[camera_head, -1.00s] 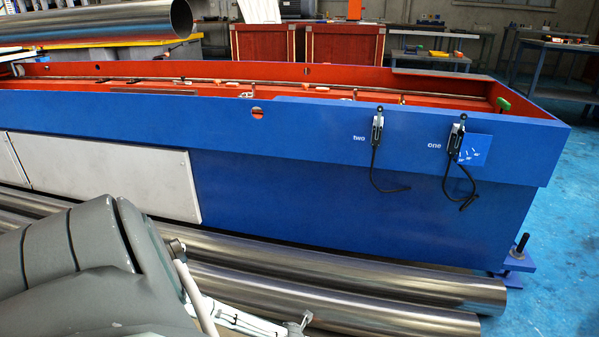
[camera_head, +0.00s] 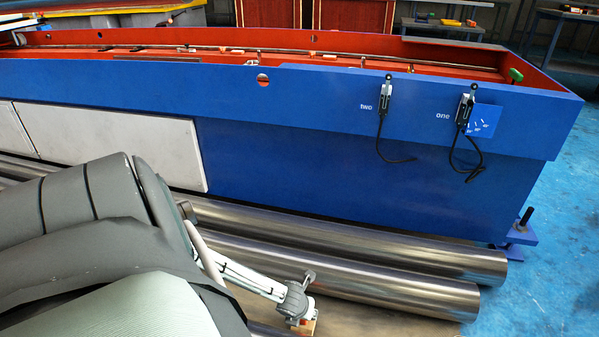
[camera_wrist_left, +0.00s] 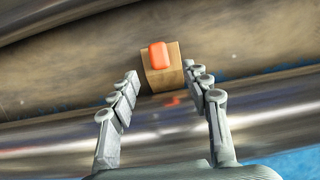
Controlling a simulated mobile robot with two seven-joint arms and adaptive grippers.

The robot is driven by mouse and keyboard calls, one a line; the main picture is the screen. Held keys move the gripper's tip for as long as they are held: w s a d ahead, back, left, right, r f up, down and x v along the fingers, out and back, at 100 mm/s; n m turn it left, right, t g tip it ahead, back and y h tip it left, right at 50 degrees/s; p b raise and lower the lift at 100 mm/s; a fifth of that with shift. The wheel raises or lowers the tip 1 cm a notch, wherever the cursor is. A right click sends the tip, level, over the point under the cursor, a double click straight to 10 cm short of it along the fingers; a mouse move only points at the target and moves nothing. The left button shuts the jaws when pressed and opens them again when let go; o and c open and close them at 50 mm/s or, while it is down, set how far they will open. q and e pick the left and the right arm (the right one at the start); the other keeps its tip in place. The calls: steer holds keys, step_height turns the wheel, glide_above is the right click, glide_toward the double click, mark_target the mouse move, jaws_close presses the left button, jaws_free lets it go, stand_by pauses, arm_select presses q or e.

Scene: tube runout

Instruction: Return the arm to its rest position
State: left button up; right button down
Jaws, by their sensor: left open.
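My left gripper (camera_wrist_left: 162,88) is open in the left wrist view, its two jointed fingers spread with an empty gap between the tips. Beyond the tips is a small tan block (camera_wrist_left: 163,76) with an orange-red piece (camera_wrist_left: 158,55) on its top. I see no contact between the fingers and the block. In the head view a slim white arm link ends in a grey joint at the lower middle; no gripper fingers can be made out there. My right gripper is in neither view.
A long blue machine bed (camera_head: 350,185) with a red inside fills the middle. Two black switches, "two" (camera_head: 384,100) and "one" (camera_head: 465,108), hang on its side. Steel tubes (camera_head: 400,285) lie along its foot. The blue floor (camera_head: 560,260) is open at right.

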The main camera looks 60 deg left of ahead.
arm_select(q)
steer(key=v, duration=0.5)
steer(key=shift+s+d+r, duration=0.1)
steer(key=shift+r, duration=0.2)
